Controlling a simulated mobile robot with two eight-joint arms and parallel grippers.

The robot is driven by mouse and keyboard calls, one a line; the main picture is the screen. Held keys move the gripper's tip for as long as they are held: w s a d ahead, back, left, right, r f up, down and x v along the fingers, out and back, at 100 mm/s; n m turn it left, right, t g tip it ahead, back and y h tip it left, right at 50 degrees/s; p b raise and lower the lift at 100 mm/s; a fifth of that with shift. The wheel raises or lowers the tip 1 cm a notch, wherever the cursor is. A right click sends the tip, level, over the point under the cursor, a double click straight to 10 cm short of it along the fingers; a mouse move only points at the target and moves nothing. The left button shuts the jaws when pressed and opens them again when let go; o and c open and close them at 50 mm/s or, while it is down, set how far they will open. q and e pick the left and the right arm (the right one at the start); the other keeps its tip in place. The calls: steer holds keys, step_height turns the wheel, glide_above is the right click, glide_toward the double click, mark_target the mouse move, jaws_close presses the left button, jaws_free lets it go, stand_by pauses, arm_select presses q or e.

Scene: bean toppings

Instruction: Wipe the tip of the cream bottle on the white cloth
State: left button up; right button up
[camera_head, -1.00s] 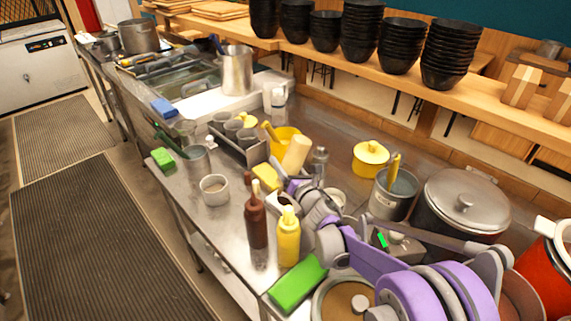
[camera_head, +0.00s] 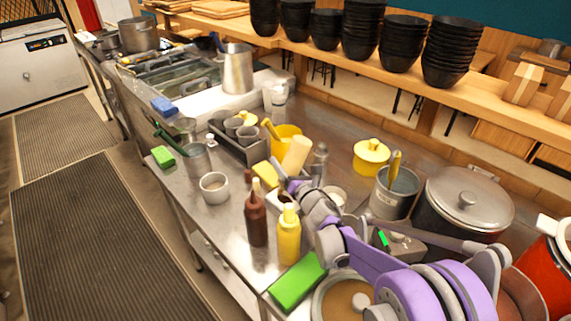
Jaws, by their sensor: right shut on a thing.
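My right gripper (camera_head: 289,184) is at the middle of the steel counter, its purple and grey arm coming in from the lower right. It is shut on a pale cream-coloured bottle (camera_head: 297,153), which is tilted with its wide end up. The bottle's lower end and tip are hidden by the gripper. A small white patch (camera_head: 274,201), perhaps the white cloth, shows just below the gripper; contact between tip and patch cannot be made out. My left gripper is not in view.
A brown bottle (camera_head: 256,216) and a yellow bottle (camera_head: 289,236) stand in front of the gripper. A yellow block (camera_head: 265,174) and a grey caddy (camera_head: 239,150) are to its left. A green sponge (camera_head: 298,281) lies at the front edge. Pots crowd the right.

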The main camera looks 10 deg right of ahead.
mark_target(300, 159)
steer(key=shift+f, duration=0.2)
stand_by(0.6)
steer(key=shift+s+d, duration=0.2)
steer(key=shift+s, duration=0.1)
steer(key=shift+c, duration=0.3)
steer(key=shift+s+d+b, duration=0.3)
steer(key=shift+s+d, duration=0.3)
steer(key=shift+s, duration=0.35)
steer(key=shift+s+d+b, duration=0.25)
steer(key=shift+s+d, duration=0.35)
steer(key=shift+s, duration=0.35)
steer(key=shift+r, duration=0.1)
steer(key=shift+r+p, duration=2.05)
steer(key=shift+r, duration=0.9)
